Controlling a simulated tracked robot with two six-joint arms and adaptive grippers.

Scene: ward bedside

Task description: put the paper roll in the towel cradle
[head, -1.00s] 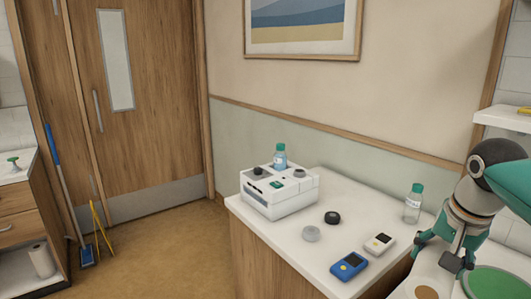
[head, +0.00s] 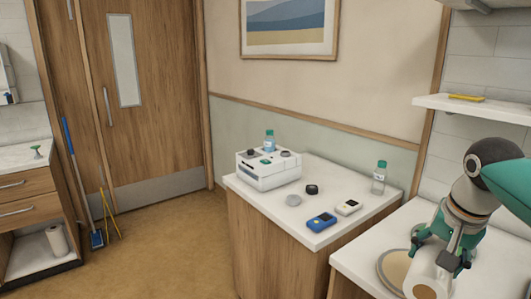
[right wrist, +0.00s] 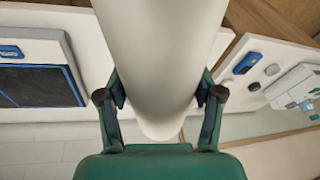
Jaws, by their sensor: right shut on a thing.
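The paper roll (head: 424,279) is white with a brown core end, at the lower right of the head view. My right gripper (head: 440,250) is shut on it from above. In the right wrist view, the roll (right wrist: 160,60) runs between the two fingers of the gripper (right wrist: 160,97), one on each side. I cannot make out a towel cradle in these views. My left gripper does not show.
A round grey-rimmed disc (head: 385,270) lies on the right counter (head: 375,246) beside the roll. The middle cabinet holds a white box (head: 268,172), a bottle (head: 379,178) and a blue device (head: 321,222). Another white roll (head: 57,241) stands in the left shelf.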

